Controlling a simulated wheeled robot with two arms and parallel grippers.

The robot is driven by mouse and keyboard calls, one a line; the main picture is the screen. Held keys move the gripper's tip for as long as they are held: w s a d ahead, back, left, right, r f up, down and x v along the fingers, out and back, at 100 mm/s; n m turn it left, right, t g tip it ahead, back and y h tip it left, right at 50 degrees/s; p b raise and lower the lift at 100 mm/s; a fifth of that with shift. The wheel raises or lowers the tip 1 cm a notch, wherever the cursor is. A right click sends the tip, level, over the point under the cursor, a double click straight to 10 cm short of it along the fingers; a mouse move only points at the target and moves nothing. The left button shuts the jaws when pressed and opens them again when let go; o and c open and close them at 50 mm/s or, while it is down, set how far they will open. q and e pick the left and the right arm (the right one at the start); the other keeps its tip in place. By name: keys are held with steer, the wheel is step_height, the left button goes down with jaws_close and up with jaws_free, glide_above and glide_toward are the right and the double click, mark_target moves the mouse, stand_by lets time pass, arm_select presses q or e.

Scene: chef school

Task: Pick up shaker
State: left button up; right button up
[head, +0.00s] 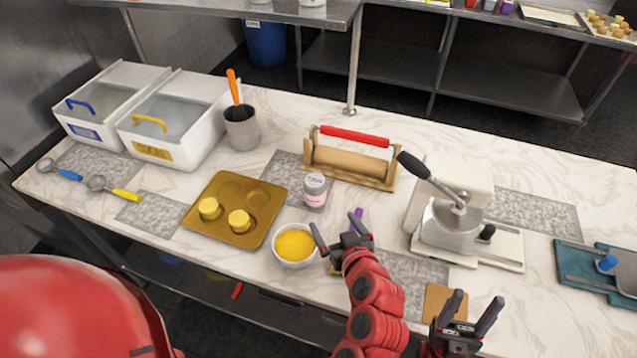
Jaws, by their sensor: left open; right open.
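The likely shaker is a small jar (315,191) with a pale lid and a pink-and-white label, standing upright on the marble counter in the head view. It stands behind the white bowl and in front of the wooden rack. My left gripper (340,234) is open and empty, nearer to me than the jar and slightly to its right, apart from it. My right gripper (474,316) is open and empty at the counter's front edge, well away from the jar.
A bowl (295,246) of yellow contents and a brown mold tray (263,207) lie left of my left gripper. A small purple item (358,214) is close behind it. A wooden rack with a red roller (354,136) and a lever press (452,222) stand nearby.

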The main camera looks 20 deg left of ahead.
mark_target(318, 194)
arm_select(q)
steer(key=p+x, duration=0.1)
steer(key=x, duration=1)
steer(key=shift+w+a, duration=0.15)
steer(key=shift+w, duration=0.1)
steer(key=shift+w+a+p, duration=0.3)
steer(key=shift+w+p, duration=0.15)
steer(key=x, duration=0.1)
steer(key=p+x, duration=0.1)
steer(key=x, duration=0.1)
steer(key=shift+w+a+r, duration=0.1)
steer(key=shift+w+r, duration=0.1)
steer(key=shift+w, duration=0.15)
steer(key=shift+w+a+f, duration=0.2)
steer(key=shift+w+f, duration=0.15)
steer(key=c, duration=1.5)
